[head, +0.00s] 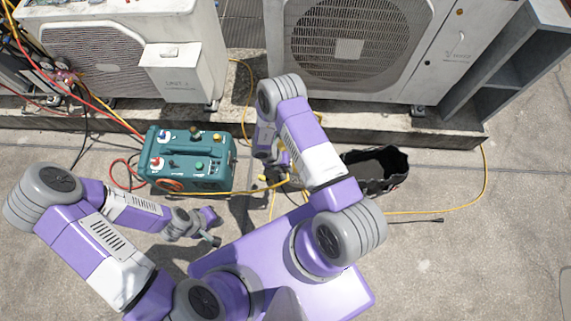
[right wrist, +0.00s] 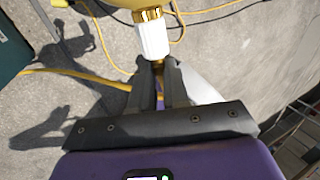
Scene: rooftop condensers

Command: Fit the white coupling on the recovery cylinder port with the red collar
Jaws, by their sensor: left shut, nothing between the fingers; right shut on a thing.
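My right gripper (right wrist: 158,68) is shut on the white coupling (right wrist: 153,38), which has brass-coloured ends. The coupling points away from the fingers, and its far brass end overlaps a rounded yellow thing (right wrist: 125,4) at the top edge of the right wrist view. I cannot tell whether they touch. In the head view my right arm hides most of this spot, right of the teal machine. My left gripper (head: 214,240) is shut and empty, low over the ground in front of the machine. No red collar can be made out, and the recovery cylinder cannot be clearly identified.
The teal machine (head: 188,178) has several coloured caps on top. A black open bag (head: 378,168) lies right of my right arm. Yellow hose (head: 455,208) runs over the concrete. Condenser units (head: 350,45) stand on a kerb behind. The ground at far right is clear.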

